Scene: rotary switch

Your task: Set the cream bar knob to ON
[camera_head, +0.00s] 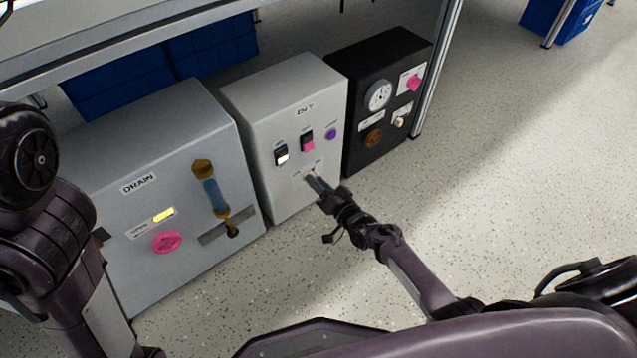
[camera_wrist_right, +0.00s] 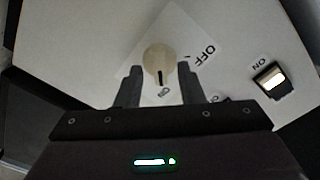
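The cream bar knob (camera_wrist_right: 158,57) is on the light panel of the middle box, with an OFF label to its right in the right wrist view. Its dark pointer line faces down in that picture, toward a small label partly hidden by my gripper. My right gripper (camera_wrist_right: 160,73) is open, with one finger on each side of the knob's near part and a gap showing beside it. In the head view my right gripper (camera_head: 314,182) is at the lower front of the middle box and mostly hides the knob. My left gripper is out of view.
A grey DRAIN box (camera_head: 120,250) with a lever (camera_head: 211,195) stands left, a black gauge box (camera_head: 355,150) right. The floor in front is clear.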

